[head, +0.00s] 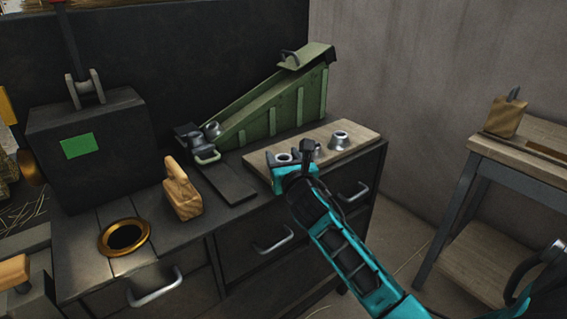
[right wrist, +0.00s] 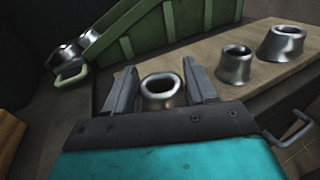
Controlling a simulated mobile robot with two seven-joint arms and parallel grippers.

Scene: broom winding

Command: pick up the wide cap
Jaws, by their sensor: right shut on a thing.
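My right gripper (head: 294,159) is at the left part of a wooden board on the dark cabinet. Its two fingers (right wrist: 158,88) are shut on a round metal cap (right wrist: 160,95), with the cap's open mouth facing up between them. This cap also shows in the head view (head: 283,157). Its lower part is hidden by the gripper, so I cannot tell whether it is clear of the board. Two other metal caps stand on the board: a narrower one (right wrist: 236,66) and one with a flared base (right wrist: 283,43). My left gripper is not in view.
The wooden board (head: 362,133) lies on the cabinet top. A green ramp (head: 270,105) stands behind it, with metal caps (head: 211,130) at its low end. A wooden-handled block (head: 181,192) and a brass-rimmed hole (head: 124,237) are at left. A side table (head: 535,145) stands at right.

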